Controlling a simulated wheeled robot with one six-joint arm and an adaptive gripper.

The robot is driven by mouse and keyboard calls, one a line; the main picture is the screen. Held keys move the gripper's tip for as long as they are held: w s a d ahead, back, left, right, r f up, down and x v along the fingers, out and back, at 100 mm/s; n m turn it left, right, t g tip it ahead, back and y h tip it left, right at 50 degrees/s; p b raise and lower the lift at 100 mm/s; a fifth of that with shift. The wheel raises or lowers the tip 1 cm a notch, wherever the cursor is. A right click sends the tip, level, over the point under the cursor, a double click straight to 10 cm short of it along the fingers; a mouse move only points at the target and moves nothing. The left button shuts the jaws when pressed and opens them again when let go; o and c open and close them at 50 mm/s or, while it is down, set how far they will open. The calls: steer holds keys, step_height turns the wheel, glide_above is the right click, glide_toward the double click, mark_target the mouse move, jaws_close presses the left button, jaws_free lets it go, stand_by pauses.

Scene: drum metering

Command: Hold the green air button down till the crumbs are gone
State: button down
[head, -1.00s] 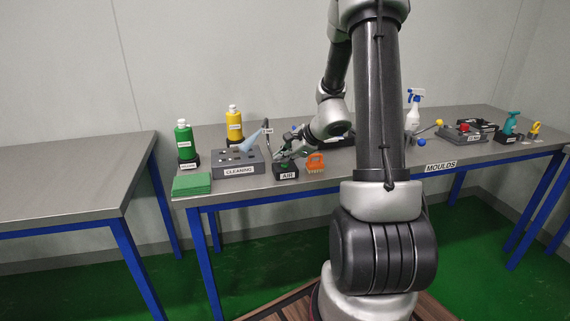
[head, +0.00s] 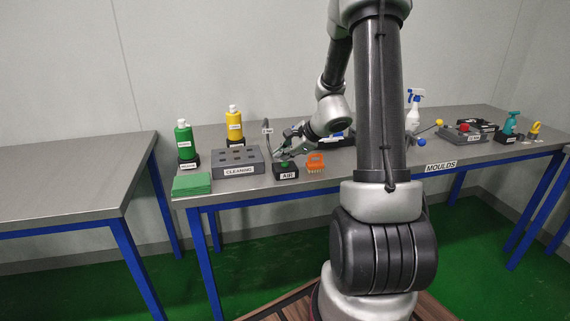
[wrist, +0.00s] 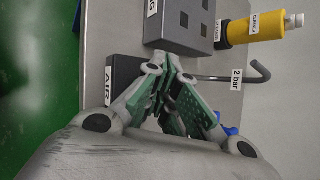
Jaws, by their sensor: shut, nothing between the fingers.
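The black air box (head: 285,173) with its AIR label stands at the front of the table, and its green button (head: 285,163) shows on top. My gripper (head: 281,155) is shut and empty, its fingertips just above the button; I cannot tell if they touch it. In the wrist view, my gripper (wrist: 168,70) is beside the air box (wrist: 122,75) and hides the button. The grey cleaning block (head: 238,169) shows dark square holes and no visible crumbs.
An orange brush (head: 316,162) lies close to the right of the air box. The moulds (head: 462,134) are far right.

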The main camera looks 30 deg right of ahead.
mark_target(283, 164)
steer(key=shift+r, duration=0.35)
steer(key=shift+r, duration=2.5)
steer(key=s+a+n+g, duration=0.2)
steer(key=s+n+g, duration=0.1)
steer(key=s+n, duration=0.4)
steer(key=s+a+n+g, duration=0.2)
steer(key=s+n, duration=0.2)
steer(key=s, duration=0.5)
steer(key=s+a+r+n+t+h, duration=0.1)
steer(key=s+r+n+h, duration=0.3)
steer(key=s+r+n, duration=0.6)
steer(key=shift+s+a+r+n, duration=0.4)
steer(key=shift+s+a+r, duration=0.35)
steer(key=shift+s, duration=1.45)
